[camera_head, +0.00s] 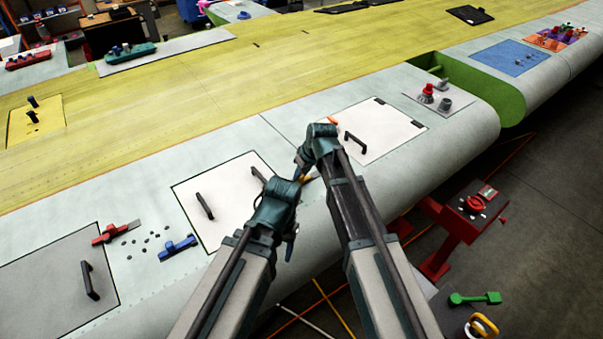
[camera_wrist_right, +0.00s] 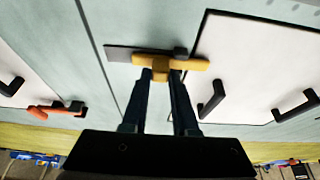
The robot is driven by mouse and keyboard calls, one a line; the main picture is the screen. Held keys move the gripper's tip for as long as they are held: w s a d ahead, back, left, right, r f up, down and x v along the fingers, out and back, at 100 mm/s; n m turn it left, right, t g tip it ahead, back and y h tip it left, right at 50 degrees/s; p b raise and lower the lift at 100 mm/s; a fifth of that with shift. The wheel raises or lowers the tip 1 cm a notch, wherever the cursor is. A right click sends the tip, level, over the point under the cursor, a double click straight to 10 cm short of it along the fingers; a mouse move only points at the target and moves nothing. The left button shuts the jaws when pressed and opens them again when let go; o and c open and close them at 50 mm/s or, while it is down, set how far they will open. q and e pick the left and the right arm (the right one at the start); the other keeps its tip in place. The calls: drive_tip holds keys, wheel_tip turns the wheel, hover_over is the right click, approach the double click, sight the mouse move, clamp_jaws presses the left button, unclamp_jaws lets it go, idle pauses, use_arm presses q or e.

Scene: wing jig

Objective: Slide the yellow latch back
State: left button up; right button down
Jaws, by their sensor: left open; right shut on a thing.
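The yellow latch (camera_wrist_right: 196,64) sits on the light wing skin beside the edge of a white panel (camera_wrist_right: 255,60). My right gripper (camera_wrist_right: 160,76) is shut on its short middle stem, seen in the right wrist view. A grey flat strip (camera_wrist_right: 122,53) and a dark knob (camera_wrist_right: 181,51) lie against the latch. In the head view only a small orange-yellow bit of the latch (camera_head: 306,178) shows, mostly hidden by my arms. My left gripper (camera_head: 291,238) is lower, over the wing's front edge, open and apart from the latch; its fingers are hard to make out.
Two white panels with black handles (camera_head: 355,140) (camera_head: 204,206) flank the latch. A red clamp (camera_head: 115,233), a blue clamp (camera_head: 178,248) and several dark small pieces lie at left. A red stand (camera_head: 472,207) is beyond the front edge at right.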

sight(311, 179)
idle(0.8)
drive_tip(key=w+d, duration=0.2)
drive_tip(key=d, duration=0.1)
drive_tip(key=shift+w+d, duration=0.15)
drive_tip(key=shift+w, duration=0.05)
use_arm(q)
drive_tip(key=shift+a, duration=0.1)
use_arm(e)
drive_tip(key=c, duration=1.1)
unclamp_jaws()
drive_tip(key=shift+c, duration=0.2)
drive_tip(key=o, duration=0.5)
drive_tip(key=shift+c, duration=0.2)
use_arm(q)
drive_tip(key=shift+r, duration=0.15)
use_arm(e)
drive_tip(key=shift+s+r, duration=0.1)
drive_tip(key=shift+r, duration=0.05)
